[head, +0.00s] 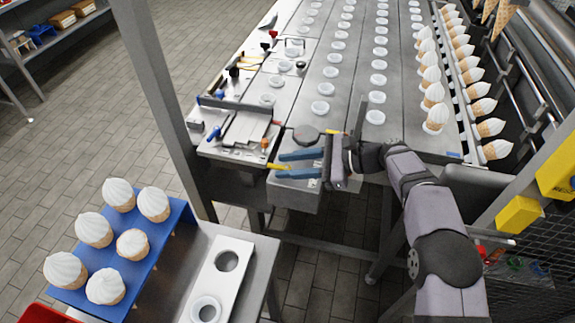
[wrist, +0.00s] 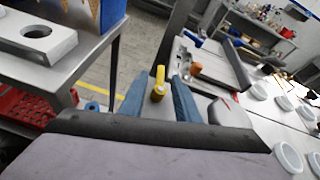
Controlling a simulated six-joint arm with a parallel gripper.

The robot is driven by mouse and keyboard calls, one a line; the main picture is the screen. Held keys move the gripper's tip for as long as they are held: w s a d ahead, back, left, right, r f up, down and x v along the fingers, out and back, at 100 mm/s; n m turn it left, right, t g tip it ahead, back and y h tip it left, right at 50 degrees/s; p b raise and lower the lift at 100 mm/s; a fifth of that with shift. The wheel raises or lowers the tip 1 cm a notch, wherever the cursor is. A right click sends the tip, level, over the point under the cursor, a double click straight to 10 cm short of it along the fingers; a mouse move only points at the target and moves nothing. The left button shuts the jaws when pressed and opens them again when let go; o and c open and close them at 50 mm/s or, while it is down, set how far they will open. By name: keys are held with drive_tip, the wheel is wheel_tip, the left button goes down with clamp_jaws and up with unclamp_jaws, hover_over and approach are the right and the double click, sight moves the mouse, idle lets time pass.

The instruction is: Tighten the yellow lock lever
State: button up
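The yellow lock lever (head: 279,167) sticks out at the front edge of the bench, below the clamp fixture. In the wrist view the lever (wrist: 159,82) stands up from a round yellow hub. My gripper (head: 281,165) has two blue fingers, spread apart, one on each side of the lever. In the wrist view my gripper (wrist: 160,77) is open, with visible gaps between the lever and both fingers.
A fixture with an orange handle (head: 264,143) sits just beyond the fingers. A round grey disc (head: 306,134) is close behind my gripper. A blue tray (head: 168,238) of cones and a metal plate with holes (head: 238,247) stand at lower left. Open floor lies between.

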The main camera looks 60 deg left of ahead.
drive_tip(key=shift+b+v, duration=0.85)
drive_tip(key=shift+v, duration=2.6)
drive_tip(key=shift+s+r, duration=0.1)
drive_tip(key=shift+s, duration=0.05)
drive_tip(key=s+a+r+n+h+p, duration=0.3)
drive_tip(key=s+r+n+h+p, duration=0.1)
drive_tip(key=s+r+p, duration=1.15)
drive_tip(key=w+f+m+t+b, duration=0.2)
drive_tip(key=w+f+m+t, duration=0.3)
drive_tip(key=w+f, duration=0.5)
drive_tip(key=t, duration=0.2)
drive_tip(key=shift+w+f+t+h, duration=0.25)
drive_tip(key=shift+w+t+h, duration=0.05)
drive_tip(key=shift+t+h, duration=0.1)
